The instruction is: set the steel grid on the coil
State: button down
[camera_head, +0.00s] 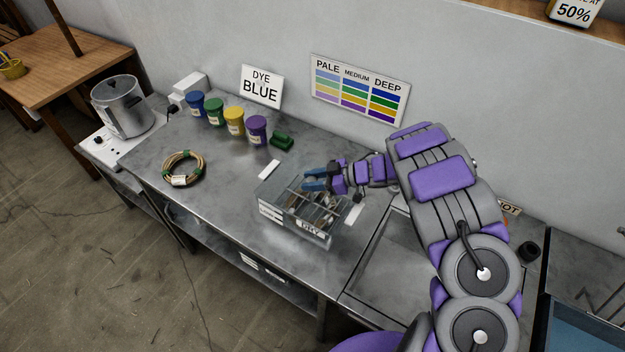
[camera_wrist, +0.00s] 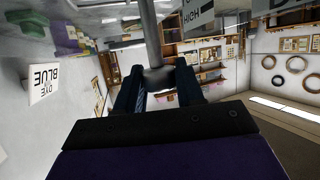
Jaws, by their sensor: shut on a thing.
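The cane coil (camera_head: 183,169), tan with green ties and a white tag, lies flat on the steel bench at left. A clear, open-topped box (camera_head: 272,211) with a "DRY" label stands mid-bench. The steel grid (camera_head: 322,205), of crossing bars, shows at the box; whether it sits inside or just above is unclear. My gripper (camera_head: 316,180), with blue fingers, is over the box's back edge. In the wrist view, my gripper (camera_wrist: 158,88) is shut on a grey steel bar (camera_wrist: 150,35), apparently part of the grid.
Blue, green, yellow and purple tubs (camera_head: 235,122) stand along the back, with a green block (camera_head: 282,141) beside them. A steel pot (camera_head: 122,106) stands at far left. A sink (camera_head: 385,262) is right of the box. Bench between coil and box is mostly clear.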

jog(key=shift+s+a+f, duration=0.15)
jog(key=shift+s+f, duration=0.25)
jog(key=shift+f, duration=0.1)
jog(key=c, duration=0.6)
grip_release()
jog(key=shift+f, duration=0.15)
jog(key=w+r+v, duration=0.1)
jog(key=v, duration=0.7)
notch_tip(320, 180, up, 10)
jog(key=p, duration=0.7)
jog(key=shift+a, duration=0.15)
